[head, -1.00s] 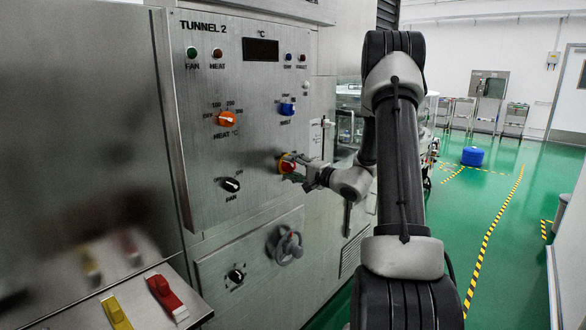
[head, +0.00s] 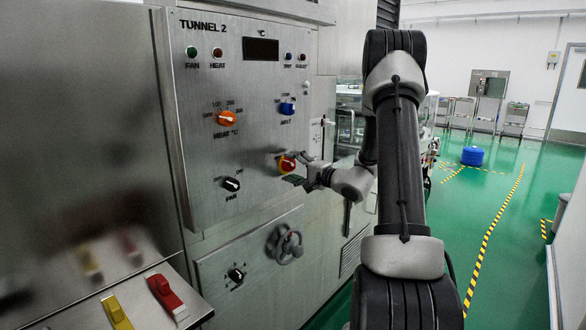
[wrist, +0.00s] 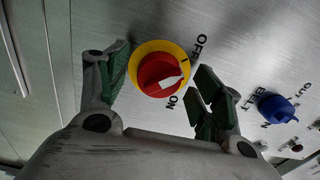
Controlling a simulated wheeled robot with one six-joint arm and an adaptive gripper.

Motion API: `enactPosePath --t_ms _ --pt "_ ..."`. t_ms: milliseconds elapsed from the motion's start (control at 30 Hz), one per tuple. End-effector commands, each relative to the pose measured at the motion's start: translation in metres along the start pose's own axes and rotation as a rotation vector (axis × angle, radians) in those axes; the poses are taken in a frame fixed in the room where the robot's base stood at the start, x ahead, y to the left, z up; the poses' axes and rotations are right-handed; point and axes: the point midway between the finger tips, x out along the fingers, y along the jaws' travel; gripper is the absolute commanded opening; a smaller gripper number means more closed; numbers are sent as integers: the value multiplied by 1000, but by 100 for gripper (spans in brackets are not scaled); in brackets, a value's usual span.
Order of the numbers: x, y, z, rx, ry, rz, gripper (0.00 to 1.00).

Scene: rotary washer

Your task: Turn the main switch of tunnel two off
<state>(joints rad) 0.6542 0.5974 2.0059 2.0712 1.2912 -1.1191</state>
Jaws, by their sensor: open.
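The main switch of tunnel two is a red knob (head: 287,164) on a yellow ring, low on the right side of the panel marked TUNNEL 2. In the wrist view the red knob (wrist: 155,76) has a white pointer aimed right, between the OFF label above and the ON label below. My gripper (head: 298,170) is open in front of the knob. In the wrist view its green-padded fingers stand to the left and right of the knob, with gaps on both sides, and hold nothing.
A blue belt knob (head: 287,109), an orange heat knob (head: 227,119) and a black fan knob (head: 231,185) share the panel. A handwheel (head: 285,244) sits below.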

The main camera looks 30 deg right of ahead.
Motion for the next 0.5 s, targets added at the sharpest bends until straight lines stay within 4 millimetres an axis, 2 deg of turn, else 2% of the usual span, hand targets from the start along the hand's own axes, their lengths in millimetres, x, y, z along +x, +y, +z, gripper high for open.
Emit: enactPosePath --t_ms 133,400,500 --pt "-22 0 -1 1 4 1 66" --pt "-83 0 -1 1 5 1 66" --pt "-99 0 -1 1 3 1 66"
